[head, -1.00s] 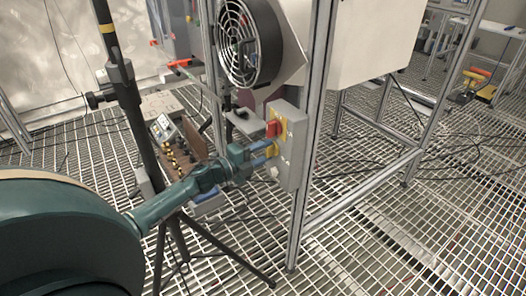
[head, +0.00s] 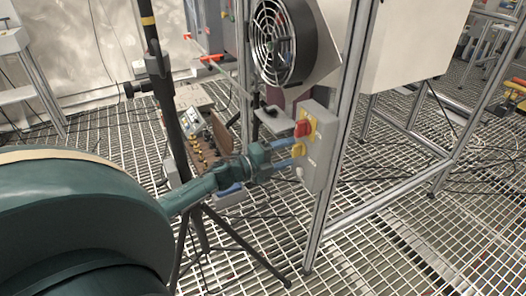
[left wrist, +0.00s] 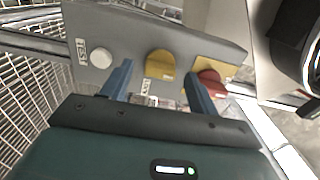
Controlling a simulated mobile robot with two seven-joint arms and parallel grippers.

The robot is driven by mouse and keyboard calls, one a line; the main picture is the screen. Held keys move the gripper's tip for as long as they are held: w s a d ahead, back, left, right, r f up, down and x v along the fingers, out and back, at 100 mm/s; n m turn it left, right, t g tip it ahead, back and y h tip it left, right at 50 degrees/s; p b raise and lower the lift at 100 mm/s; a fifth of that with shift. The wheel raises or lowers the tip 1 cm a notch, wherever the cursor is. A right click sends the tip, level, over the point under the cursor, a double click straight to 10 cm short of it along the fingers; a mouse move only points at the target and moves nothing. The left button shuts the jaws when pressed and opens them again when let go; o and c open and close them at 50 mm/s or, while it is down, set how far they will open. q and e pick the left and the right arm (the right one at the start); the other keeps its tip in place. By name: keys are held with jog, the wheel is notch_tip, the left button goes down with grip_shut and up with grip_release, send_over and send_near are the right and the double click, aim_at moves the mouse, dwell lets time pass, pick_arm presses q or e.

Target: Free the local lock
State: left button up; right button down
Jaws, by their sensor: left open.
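A grey control box (head: 322,150) is fixed to a metal post. It carries a red knob (head: 301,129) on a yellow plate, a yellow knob (head: 297,150) below it and a white button (head: 299,173) lowest. In the left wrist view the yellow knob (left wrist: 160,64) lies between the white button (left wrist: 101,57), labelled TEST, and the red knob (left wrist: 209,82). My left gripper (head: 292,153) is open at the box, its blue fingers either side of the yellow knob. I cannot tell whether they touch it. Which part is the local lock is not readable. My right gripper is not in view.
A black fan (head: 284,42) sits above the box. Metal posts (head: 345,130) frame the box's right side. An open case with instruments (head: 205,135) lies behind. Cables cross the grating floor.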

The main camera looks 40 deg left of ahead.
pick_arm(q)
jog(key=p+v, duration=0.1)
jog(key=v, duration=1)
jog(key=shift+s, duration=0.15)
jog(key=shift+a, duration=0.1)
